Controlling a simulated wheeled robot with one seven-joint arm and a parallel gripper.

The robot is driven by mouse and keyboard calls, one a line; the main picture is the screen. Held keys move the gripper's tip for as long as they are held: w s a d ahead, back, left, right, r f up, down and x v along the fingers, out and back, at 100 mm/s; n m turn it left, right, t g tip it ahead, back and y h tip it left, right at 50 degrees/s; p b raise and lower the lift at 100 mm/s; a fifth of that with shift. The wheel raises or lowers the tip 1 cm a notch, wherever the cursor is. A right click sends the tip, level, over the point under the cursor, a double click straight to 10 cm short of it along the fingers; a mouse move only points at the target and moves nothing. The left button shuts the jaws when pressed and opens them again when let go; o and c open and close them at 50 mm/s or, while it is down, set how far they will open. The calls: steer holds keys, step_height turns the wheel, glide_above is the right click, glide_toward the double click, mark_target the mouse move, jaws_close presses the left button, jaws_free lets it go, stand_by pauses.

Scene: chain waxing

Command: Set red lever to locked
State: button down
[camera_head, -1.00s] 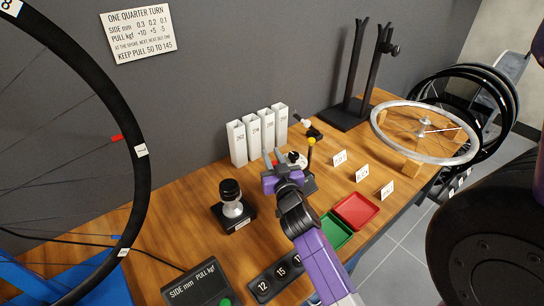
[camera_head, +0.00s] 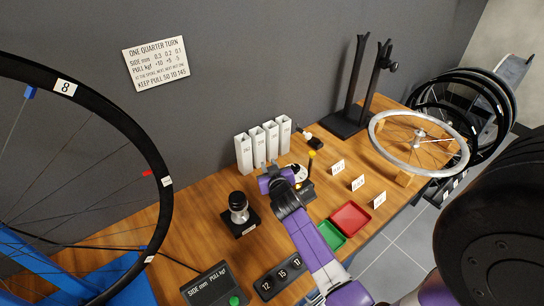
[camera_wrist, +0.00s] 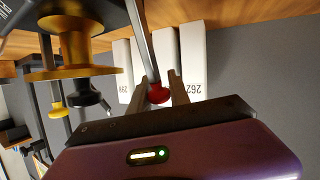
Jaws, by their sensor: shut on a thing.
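The red lever shows in the wrist view as a metal rod ending in a red knob (camera_wrist: 158,95). My gripper (camera_wrist: 159,92) has its two fingers on either side of the red knob and is shut on it. In the head view my gripper (camera_head: 268,174) is low over the bench, left of a small device with a white dial (camera_head: 299,172) and a yellow-topped post (camera_head: 311,155). The red knob is hidden there by my gripper. A gold spool (camera_wrist: 75,40) and a black knob (camera_wrist: 88,97) show beside the rod in the wrist view.
White numbered tubes (camera_head: 257,145) stand just behind my gripper. A black-based gauge (camera_head: 240,214) is to its left. Green (camera_head: 325,238) and red (camera_head: 350,218) trays lie in front right. A large wheel (camera_head: 150,180) fills the left; a truing stand (camera_head: 345,124) is at the back.

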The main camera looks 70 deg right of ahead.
steer(key=w+g+p, duration=0.1)
steer(key=p, duration=0.1)
steer(key=w+d+f+y+p, duration=0.1)
steer(key=p, duration=0.1)
steer(key=shift+f+n+g+y, duration=0.15)
steer(key=shift+n+g+y, duration=0.15)
steer(key=shift+n+g, duration=0.1)
steer(key=shift+w+d+f+g+y, duration=0.1)
steer(key=shift+w+f+g+y, duration=0.05)
steer(key=shift+f+g+y, duration=0.15)
steer(key=shift+w+d+f+g+y, duration=0.1)
steer(key=shift+w+f+g, duration=0.1)
steer(key=shift+f, duration=0.2)
steer(key=shift+w+d+f, duration=0.15)
steer(key=shift+f, duration=0.9)
steer(key=c, duration=1.3)
jaws_free()
steer(key=shift+r, duration=0.1)
steer(key=shift+r, duration=0.15)
steer(key=shift+p+v, duration=0.5)
steer(key=shift+v, duration=3.3)
